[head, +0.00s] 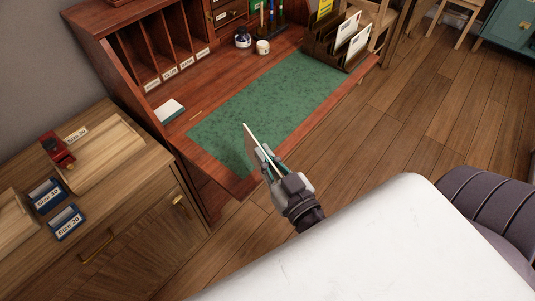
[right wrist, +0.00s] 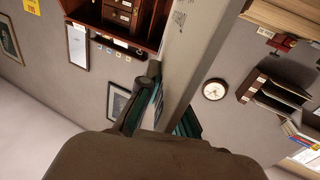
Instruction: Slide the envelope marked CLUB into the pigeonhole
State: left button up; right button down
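My right gripper (head: 268,167) is shut on a thin pale envelope (head: 251,139), seen almost edge-on above the desk's front edge. In the right wrist view the envelope (right wrist: 193,50) stands between the dark fingers (right wrist: 166,108); any marking on it is not readable. The pigeonholes (head: 158,48) are tall narrow slots at the desk's back left, with small white labels below. The second label from the left (head: 170,73) seems to read CLUB. The gripper is well in front of the slots, apart from them. My left gripper is not in view.
A green desk mat (head: 285,95) lies clear on the desktop. A white stack (head: 169,110) lies below the slots. An ink bottle (head: 242,38), a white jar (head: 262,47) and a letter rack (head: 340,42) stand at the back and right. A wooden cabinet (head: 140,215) adjoins at left.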

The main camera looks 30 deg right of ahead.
jog(key=shift+w+a+f, duration=0.15)
jog(key=shift+w+f, duration=0.1)
jog(key=shift+f, duration=0.3)
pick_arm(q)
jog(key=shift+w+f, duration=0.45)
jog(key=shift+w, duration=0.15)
